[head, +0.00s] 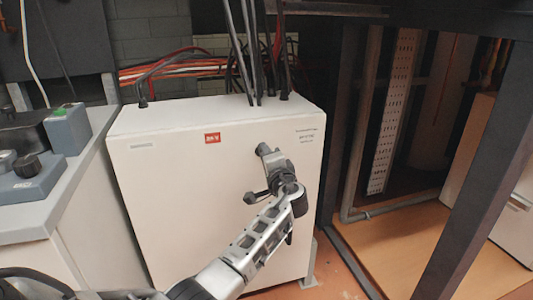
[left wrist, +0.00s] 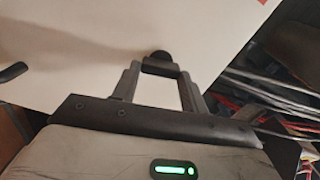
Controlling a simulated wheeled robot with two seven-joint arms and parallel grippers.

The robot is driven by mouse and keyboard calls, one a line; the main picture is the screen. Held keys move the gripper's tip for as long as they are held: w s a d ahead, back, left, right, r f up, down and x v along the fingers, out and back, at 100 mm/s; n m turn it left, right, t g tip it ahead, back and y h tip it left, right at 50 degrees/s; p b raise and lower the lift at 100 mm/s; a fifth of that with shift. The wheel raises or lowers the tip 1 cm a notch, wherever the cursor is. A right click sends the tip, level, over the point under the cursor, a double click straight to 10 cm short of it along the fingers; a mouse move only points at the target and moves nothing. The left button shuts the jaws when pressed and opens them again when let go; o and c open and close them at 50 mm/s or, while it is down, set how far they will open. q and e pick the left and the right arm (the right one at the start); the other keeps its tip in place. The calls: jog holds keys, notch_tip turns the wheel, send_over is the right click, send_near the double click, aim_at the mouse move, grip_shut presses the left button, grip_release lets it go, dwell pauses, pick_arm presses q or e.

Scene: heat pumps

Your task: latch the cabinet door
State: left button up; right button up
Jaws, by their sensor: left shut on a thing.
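The white cabinet (head: 200,190) stands in the middle of the head view, with a red label on its front face. Its front looks flush, and I see no door gap. My left gripper (head: 264,152) is at the upper right part of this front. In the left wrist view its two fingers (left wrist: 160,68) close on a small black knob (left wrist: 160,56) against the white panel. The gripper hides most of the knob in the head view. A second black knob-like part (head: 250,198) sits lower on the front, partly beside my wrist. My right gripper is not in view.
Black hoses (head: 252,55) rise from the cabinet's top, with red and black cables (head: 190,68) behind. A grey counter with a control box (head: 68,130) is at left. A dark slanted post (head: 480,170) stands at right. The floor between is clear.

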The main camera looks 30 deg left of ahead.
pick_arm(q)
jog(key=shift+m+p, duration=0.5)
jog(key=shift+m, duration=0.7)
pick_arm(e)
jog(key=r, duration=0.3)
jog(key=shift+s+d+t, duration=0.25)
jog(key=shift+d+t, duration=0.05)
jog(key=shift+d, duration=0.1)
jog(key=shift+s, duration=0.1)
pick_arm(q)
jog(key=o, duration=1)
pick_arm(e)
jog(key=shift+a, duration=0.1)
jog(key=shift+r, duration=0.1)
